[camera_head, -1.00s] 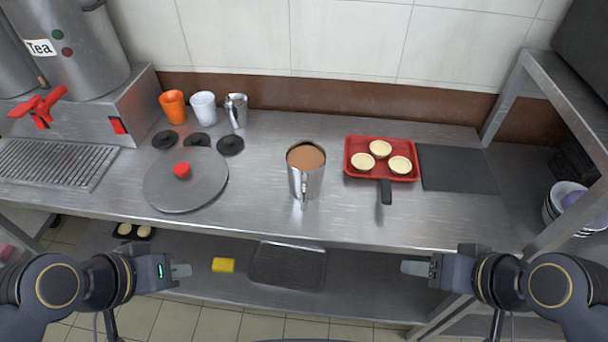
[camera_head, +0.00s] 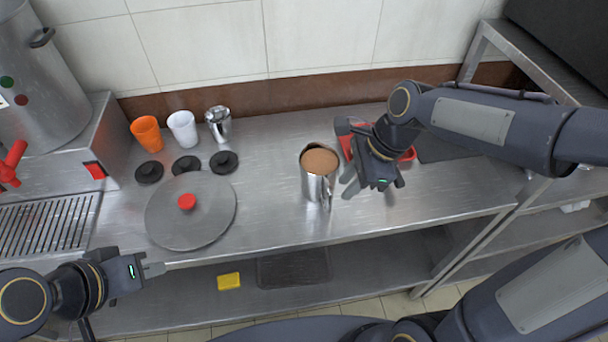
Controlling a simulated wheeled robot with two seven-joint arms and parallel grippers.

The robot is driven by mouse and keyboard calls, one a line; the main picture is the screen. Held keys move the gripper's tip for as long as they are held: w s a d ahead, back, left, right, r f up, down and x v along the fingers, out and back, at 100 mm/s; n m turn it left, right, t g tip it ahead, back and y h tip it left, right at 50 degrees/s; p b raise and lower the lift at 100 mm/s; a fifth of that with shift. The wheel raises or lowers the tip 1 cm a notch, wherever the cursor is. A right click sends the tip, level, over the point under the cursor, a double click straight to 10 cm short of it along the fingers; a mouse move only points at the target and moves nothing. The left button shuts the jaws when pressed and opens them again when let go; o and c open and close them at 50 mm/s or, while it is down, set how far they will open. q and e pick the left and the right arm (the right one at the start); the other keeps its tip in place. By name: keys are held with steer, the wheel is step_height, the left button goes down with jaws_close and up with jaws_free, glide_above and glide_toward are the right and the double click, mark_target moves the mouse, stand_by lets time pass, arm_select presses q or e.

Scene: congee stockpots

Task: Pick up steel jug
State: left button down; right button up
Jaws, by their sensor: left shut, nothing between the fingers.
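A steel jug (camera_head: 316,188) full of brown liquid stands upright on the steel counter, its handle toward the front. A smaller steel jug (camera_head: 218,126) stands at the back beside the cups. My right gripper (camera_head: 349,183) is just right of the filled jug, apart from it, fingers pointing left at it. Its fingers look spread with nothing between them. My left gripper (camera_head: 154,270) is shut and empty at the counter's front edge, far left of the filled jug.
A round lid (camera_head: 190,220) with a red knob lies left of the filled jug. An orange cup (camera_head: 147,134), a white cup (camera_head: 183,129) and black discs stand behind it. My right arm mostly hides a red tray (camera_head: 408,155). A yellow sponge (camera_head: 229,281) lies on the lower shelf.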

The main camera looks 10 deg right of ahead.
mark_target(330, 211)
steer(key=x, duration=0.8)
steer(key=shift+w+a, duration=0.1)
jaws_close()
steer(key=shift+r, duration=0.1)
